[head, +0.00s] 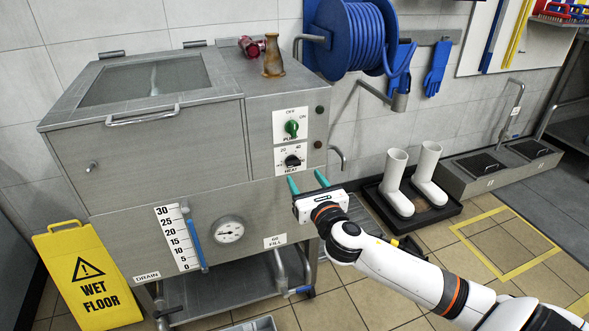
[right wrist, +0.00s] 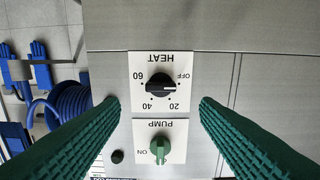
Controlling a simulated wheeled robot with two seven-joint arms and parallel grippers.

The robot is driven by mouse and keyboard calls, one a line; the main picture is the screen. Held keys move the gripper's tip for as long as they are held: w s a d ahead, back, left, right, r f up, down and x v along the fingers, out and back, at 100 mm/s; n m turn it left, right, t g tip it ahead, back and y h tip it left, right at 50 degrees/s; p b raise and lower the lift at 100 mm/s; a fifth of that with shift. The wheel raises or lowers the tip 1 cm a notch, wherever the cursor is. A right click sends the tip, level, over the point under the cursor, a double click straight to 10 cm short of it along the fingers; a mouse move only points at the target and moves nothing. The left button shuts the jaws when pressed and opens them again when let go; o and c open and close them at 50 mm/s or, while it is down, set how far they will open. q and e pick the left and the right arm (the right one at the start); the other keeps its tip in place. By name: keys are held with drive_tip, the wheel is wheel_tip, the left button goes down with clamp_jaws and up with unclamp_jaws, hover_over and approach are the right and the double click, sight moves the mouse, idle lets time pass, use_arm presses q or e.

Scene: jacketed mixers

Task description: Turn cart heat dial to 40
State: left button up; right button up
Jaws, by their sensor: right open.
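The heat dial (head: 292,161) is a black knob on a white plate marked HEAT, on the front of the steel cart. In the right wrist view the heat dial (right wrist: 160,84) appears upside down, with OFF, 20, 40 and 60 around it. I cannot read its pointer setting for certain. My right gripper (head: 308,181) is open, its green fingers just below and right of the dial in the head view. In the right wrist view the fingers stand to either side of the dial, apart from it and empty. My left gripper is not in view.
The green pump knob (head: 291,128) sits directly above the heat dial. A blue hose reel (head: 352,38) hangs on the wall to the right. A gauge (head: 228,230) is lower on the cart. White boots (head: 398,183) and a yellow wet-floor sign (head: 88,278) stand on the floor.

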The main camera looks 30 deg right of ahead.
sight(295, 164)
drive_tip(key=x, duration=0.7)
drive_tip(key=shift+w+b, duration=0.1)
drive_tip(key=shift+b, duration=0.3)
drive_tip(key=c, duration=1)
